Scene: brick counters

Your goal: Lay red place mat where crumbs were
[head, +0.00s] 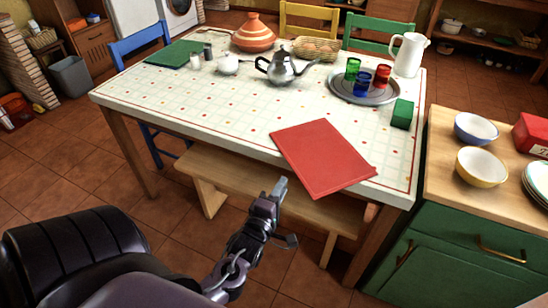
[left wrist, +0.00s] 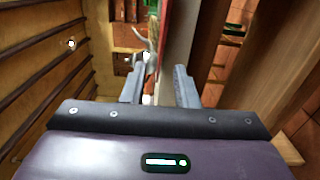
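The red place mat (head: 322,157) lies flat and skewed at the front right of the table (head: 215,112). Its near corner sticks out past the table's front edge. My left gripper (head: 278,188) is in front of that edge, left of the mat's near corner and apart from it in the head view. In the left wrist view the two fingers (left wrist: 160,84) stand apart with nothing held between them. A red strip of the mat (left wrist: 182,28) shows beyond the fingers. I cannot make out crumbs among the tablecloth's coloured dots. My right gripper is out of view.
A bench (head: 235,180) stands below the front edge. Behind the mat are a round tray (head: 340,92) with coloured glasses, a green box (head: 402,114), a silver teapot (head: 283,70) and a white jug (head: 409,55). A green counter (head: 455,250) with bowls stands at right. The table's left front is clear.

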